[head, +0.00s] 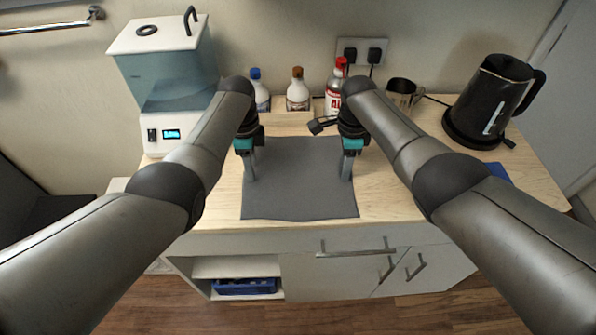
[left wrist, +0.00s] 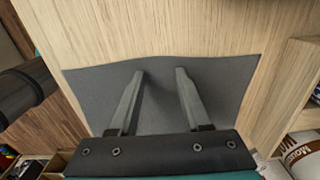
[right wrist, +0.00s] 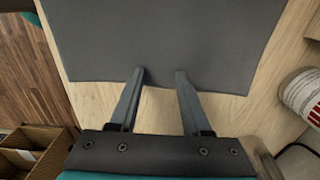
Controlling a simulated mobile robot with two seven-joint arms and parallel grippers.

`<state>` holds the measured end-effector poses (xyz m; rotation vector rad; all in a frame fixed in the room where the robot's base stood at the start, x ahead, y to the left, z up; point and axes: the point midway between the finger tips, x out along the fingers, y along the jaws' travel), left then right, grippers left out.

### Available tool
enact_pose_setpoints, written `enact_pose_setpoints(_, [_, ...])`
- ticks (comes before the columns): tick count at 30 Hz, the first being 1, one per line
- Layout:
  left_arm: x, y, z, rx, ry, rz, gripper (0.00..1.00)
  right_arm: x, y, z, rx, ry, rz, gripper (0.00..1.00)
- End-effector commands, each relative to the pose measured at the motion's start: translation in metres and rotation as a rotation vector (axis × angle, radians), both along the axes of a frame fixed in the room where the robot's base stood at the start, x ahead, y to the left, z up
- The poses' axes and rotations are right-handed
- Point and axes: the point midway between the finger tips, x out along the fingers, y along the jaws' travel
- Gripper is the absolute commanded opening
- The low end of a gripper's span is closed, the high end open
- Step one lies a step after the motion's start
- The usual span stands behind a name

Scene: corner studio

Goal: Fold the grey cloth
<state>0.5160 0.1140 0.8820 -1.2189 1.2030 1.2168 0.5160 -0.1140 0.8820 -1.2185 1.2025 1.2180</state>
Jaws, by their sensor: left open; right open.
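The grey cloth (head: 299,191) lies flat and spread out on the light wood counter, with its front edge near the counter's front edge. My left gripper (head: 251,179) is open over the cloth's left side; in the left wrist view its fingers (left wrist: 160,74) are apart above the cloth (left wrist: 158,100) with nothing between them. My right gripper (head: 346,178) is open at the cloth's right side; in the right wrist view its fingertips (right wrist: 162,73) overlap the edge of the cloth (right wrist: 165,35). I cannot tell whether either gripper touches the cloth.
A water dispenser (head: 165,75) stands at the back left. Bottles, including a red-capped one (head: 337,88), stand along the wall. A metal mug (head: 402,94) and a black kettle (head: 490,103) stand at the right, near a blue item (head: 497,172). Bare counter (head: 400,195) lies right of the cloth.

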Motion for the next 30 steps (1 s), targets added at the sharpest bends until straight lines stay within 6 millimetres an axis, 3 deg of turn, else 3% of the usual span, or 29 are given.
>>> enact_pose_setpoints(24, [-0.0011,0.0006,-0.0014,0.001,0.003,0.001,0.0,-0.0014,-0.0008,-0.0017,-0.002,0.004,-0.001,0.0])
enact_pose_setpoints(30, [-0.0012,0.0007,-0.0015,0.001,0.003,0.001,0.0,-0.0014,-0.0009,-0.0018,-0.002,0.004,-0.001,0.0])
